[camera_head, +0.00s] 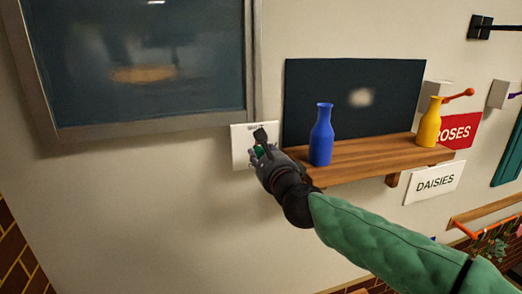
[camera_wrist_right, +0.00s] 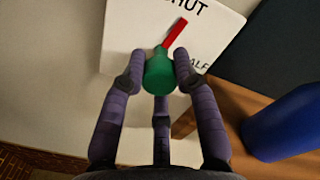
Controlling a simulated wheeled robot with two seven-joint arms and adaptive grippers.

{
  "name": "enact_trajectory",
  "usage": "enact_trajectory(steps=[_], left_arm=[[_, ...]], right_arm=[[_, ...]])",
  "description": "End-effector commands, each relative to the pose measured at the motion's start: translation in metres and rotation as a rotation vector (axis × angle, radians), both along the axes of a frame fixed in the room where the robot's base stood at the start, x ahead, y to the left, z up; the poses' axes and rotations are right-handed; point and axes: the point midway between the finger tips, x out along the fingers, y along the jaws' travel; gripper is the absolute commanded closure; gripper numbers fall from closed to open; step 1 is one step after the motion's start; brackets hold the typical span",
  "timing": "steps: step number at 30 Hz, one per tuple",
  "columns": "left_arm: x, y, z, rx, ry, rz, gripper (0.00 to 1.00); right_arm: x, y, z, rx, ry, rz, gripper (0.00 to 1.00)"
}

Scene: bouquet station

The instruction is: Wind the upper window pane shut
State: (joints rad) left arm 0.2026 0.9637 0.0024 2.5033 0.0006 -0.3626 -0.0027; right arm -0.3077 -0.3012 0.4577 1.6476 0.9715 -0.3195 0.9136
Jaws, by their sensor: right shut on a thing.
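The window pane (camera_head: 140,60) is dark glass in a grey frame at the upper left of the head view. Beside its lower right corner a white plate (camera_head: 240,150) is fixed to the wall; in the right wrist view this plate (camera_wrist_right: 125,38) reads "SHUT", partly cut off, and "ALF". A green knob (camera_wrist_right: 159,72) with a red pointer (camera_wrist_right: 175,38) sits on it. My right gripper (camera_head: 262,150) is at the plate, its fingers (camera_wrist_right: 158,78) shut on the green knob. The pointer tilts up and right, towards the "SHUT" lettering. My left gripper is not in view.
A wooden shelf (camera_head: 360,163) right of the plate holds a blue bottle (camera_head: 321,137), close to my right wrist, and a yellow bottle (camera_head: 429,122). A dark panel (camera_head: 350,85) stands behind. Signs "ROSES" (camera_head: 455,132) and "DAISIES" (camera_head: 434,183) hang right. The wall below the window is clear.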

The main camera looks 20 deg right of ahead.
Motion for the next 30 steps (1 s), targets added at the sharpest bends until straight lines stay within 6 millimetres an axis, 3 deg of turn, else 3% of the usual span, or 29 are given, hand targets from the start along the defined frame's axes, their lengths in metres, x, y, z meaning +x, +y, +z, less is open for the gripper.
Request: enact_trajectory(steps=[12,27,28,30], left_arm=[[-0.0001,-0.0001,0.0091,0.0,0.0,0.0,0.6],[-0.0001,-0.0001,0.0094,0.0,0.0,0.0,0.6],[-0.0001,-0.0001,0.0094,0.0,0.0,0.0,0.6],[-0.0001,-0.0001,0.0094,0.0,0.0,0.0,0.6]], right_arm=[[0.0009,0.0013,-0.0057,-0.159,0.005,0.002,1.0],[0.0009,0.0014,-0.0063,-0.173,0.005,0.003,1.0],[0.0009,0.0014,-0.0063,-0.173,0.005,0.003,0.61],[0.0008,0.0014,-0.0061,-0.173,0.004,0.003,0.46]])
